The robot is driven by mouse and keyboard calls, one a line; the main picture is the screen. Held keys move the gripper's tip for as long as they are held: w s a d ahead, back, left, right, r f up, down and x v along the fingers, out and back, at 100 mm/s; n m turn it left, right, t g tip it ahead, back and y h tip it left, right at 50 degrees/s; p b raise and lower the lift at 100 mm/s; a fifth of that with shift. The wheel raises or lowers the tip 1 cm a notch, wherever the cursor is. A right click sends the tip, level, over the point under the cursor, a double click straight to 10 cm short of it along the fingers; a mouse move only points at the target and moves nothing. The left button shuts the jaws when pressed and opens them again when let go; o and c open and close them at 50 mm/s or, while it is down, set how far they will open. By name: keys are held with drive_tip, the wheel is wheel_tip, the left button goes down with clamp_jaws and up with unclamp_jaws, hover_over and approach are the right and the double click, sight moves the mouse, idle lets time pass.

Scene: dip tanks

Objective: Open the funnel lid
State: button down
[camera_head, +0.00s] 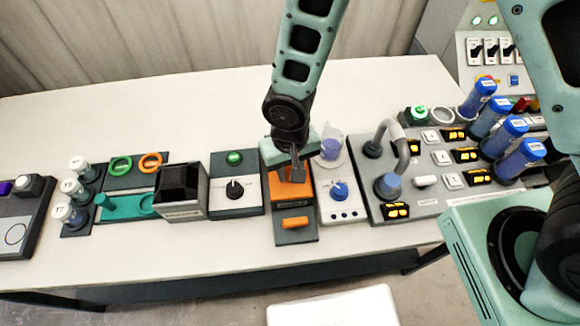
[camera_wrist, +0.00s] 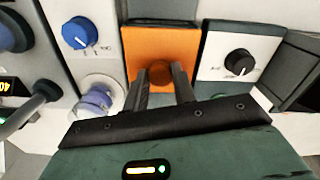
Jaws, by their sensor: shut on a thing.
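The orange lid (camera_head: 289,196), which I take to be the funnel lid, is on the narrow dark unit in the middle of the table. In the wrist view this lid (camera_wrist: 140,46) is a flat orange panel with a round orange knob (camera_wrist: 160,73) at its near edge. My gripper (camera_head: 296,174) reaches down from above onto the lid. In the wrist view the two dark fingers of my gripper (camera_wrist: 160,82) stand on either side of the knob and are shut on it. The gripper hides the lid's back part in the head view. I cannot tell whether the lid is raised.
An orange bar (camera_head: 295,222) sits at the unit's front. A black-knob box (camera_head: 236,190) stands close on the left, a blue-knob box (camera_head: 340,192) close on the right. A clear vessel with purple contents (camera_head: 331,150) stands behind the blue-knob box. The table's front strip is clear.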

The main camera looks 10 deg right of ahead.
drive_tip(key=w, duration=0.9)
drive_tip(key=shift+w+d, duration=0.1)
drive_tip(key=shift+w, duration=0.05)
drive_tip(key=c, duration=1.1)
unclamp_jaws()
drive_tip(key=shift+c, duration=0.2)
wheel_tip(320, 180, up, 18)
drive_tip(key=b, duration=0.3)
drive_tip(key=shift+f+b, duration=0.25)
drive_tip(key=shift+b, duration=0.05)
drive_tip(key=s+d+n+b, duration=0.1)
drive_tip(key=s+d, duration=0.3)
drive_tip(key=s, duration=0.6)
drive_tip(key=s+d+n+b, duration=0.1)
drive_tip(key=s+d+n, duration=0.3)
drive_tip(key=s, duration=0.7)
drive_tip(key=shift+s+f+y, duration=0.2)
drive_tip(key=shift+f+y, duration=0.1)
drive_tip(key=shift+f, duration=0.15)
